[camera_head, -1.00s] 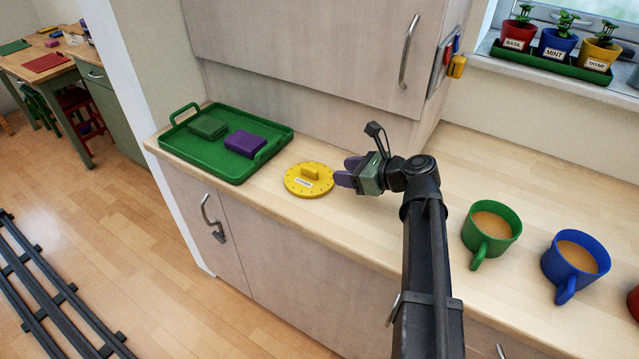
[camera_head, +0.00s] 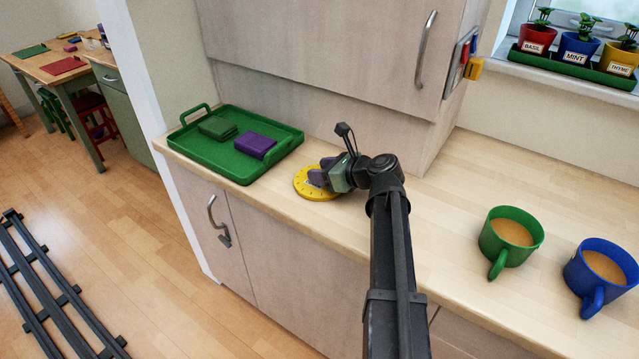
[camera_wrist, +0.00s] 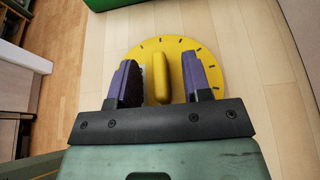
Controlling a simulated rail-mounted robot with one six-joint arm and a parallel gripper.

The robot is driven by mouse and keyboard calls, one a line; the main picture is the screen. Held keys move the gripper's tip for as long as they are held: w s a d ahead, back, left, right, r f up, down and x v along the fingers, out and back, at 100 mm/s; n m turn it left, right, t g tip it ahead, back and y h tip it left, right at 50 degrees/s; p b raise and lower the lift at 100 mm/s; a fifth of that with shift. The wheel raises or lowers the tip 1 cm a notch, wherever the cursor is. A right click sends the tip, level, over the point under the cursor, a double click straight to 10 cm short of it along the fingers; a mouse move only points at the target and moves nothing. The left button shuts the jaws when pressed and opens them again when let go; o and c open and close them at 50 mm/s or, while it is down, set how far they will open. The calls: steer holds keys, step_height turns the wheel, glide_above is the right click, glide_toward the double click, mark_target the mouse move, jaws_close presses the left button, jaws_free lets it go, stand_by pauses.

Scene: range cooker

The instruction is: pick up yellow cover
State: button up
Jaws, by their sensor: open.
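The yellow cover (camera_head: 312,192) is a round disc with dark marks around its rim, lying flat on the wooden counter. In the wrist view, the yellow cover (camera_wrist: 180,50) has a raised bar handle (camera_wrist: 161,78) across its middle. My gripper (camera_head: 322,172) is over the right part of the cover and hides much of it. In the wrist view, my gripper (camera_wrist: 160,82) is open, with one purple finger on each side of the handle.
A green tray (camera_head: 220,172) with a green block (camera_head: 217,127) and a purple block (camera_head: 256,145) stands left of the cover. A green mug (camera_head: 510,240) and a blue mug (camera_head: 602,275) stand to the right. A cupboard (camera_head: 320,50) hangs behind.

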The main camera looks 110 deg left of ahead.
steer(key=shift+r, duration=0.1)
steer(key=shift+c, duration=0.3)
jaws_close()
step_height(320, 180, up, 20)
steer(key=p, duration=2)
